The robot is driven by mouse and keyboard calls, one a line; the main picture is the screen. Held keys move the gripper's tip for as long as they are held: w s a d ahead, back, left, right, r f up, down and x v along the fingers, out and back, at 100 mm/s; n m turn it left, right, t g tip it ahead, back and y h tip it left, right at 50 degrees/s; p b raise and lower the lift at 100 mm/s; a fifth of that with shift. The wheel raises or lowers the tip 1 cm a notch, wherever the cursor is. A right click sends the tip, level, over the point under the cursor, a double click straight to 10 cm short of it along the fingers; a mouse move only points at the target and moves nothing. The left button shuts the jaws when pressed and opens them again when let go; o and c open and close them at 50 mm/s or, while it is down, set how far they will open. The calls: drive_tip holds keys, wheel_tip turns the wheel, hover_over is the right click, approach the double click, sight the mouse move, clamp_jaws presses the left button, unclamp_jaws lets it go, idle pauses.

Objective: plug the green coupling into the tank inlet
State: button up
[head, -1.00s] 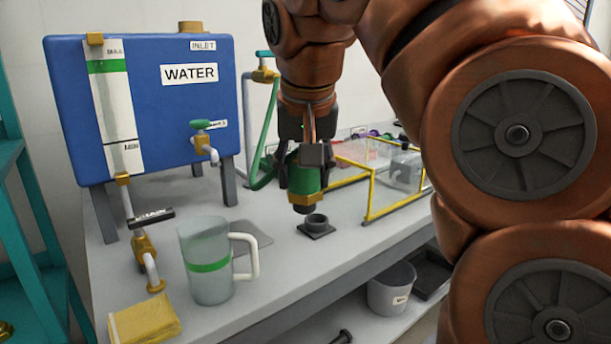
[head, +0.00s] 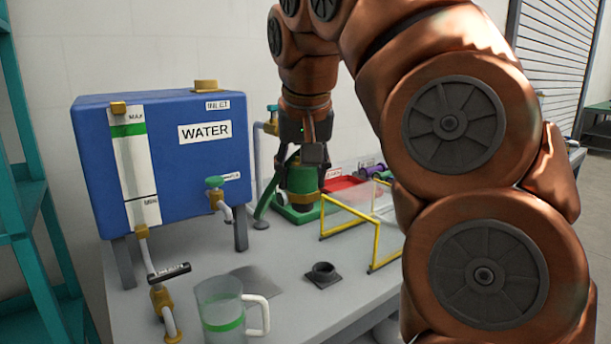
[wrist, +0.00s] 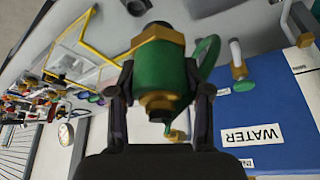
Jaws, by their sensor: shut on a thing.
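The green coupling (head: 302,183), with brass-coloured rings, is held between the fingers of my gripper (head: 304,160) in the head view. It hangs upright above the bench, to the right of the tank. In the wrist view the coupling (wrist: 160,65) sits between both fingers, with a green hose curving beside it. The blue water tank (head: 160,160) stands on legs at the left. A brass-coloured fitting (head: 205,85) on its top, behind the INLET label (head: 217,105), appears to be the inlet. The coupling is apart from it and lower.
A black socket (head: 323,273) on a square base stands on the bench. A yellow frame (head: 375,235) is to the right. A clear jug (head: 219,308) and a valve pipe (head: 163,300) are in front of the tank. Open space lies above the tank.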

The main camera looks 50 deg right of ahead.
drive_tip(key=w+d+r+n+p, duration=0.1)
drive_tip(key=w+d+r+p, duration=0.15)
drive_tip(key=r+p, duration=0.65)
drive_tip(key=w+d+r+p, duration=0.2)
drive_tip(key=w+r+p, duration=0.2)
drive_tip(key=r+p, duration=0.5)
drive_tip(key=w+d+r+n+p, duration=0.15)
drive_tip(key=w+r+p, duration=0.25)
drive_tip(key=r+p, duration=0.5)
drive_tip(key=w+n+y+p, duration=0.1)
drive_tip(key=w+p, duration=0.6)
drive_tip(key=w, duration=1.3)
drive_tip(key=shift+a+f+n+t, duration=0.15)
drive_tip(key=shift+f+n+t, duration=0.15)
drive_tip(key=shift+n+t, duration=0.1)
idle(0.6)
drive_tip(key=shift+w, duration=0.15)
drive_tip(key=shift+r+m, duration=0.2)
drive_tip(key=shift+m, duration=0.15)
drive_tip(key=shift+f, duration=0.15)
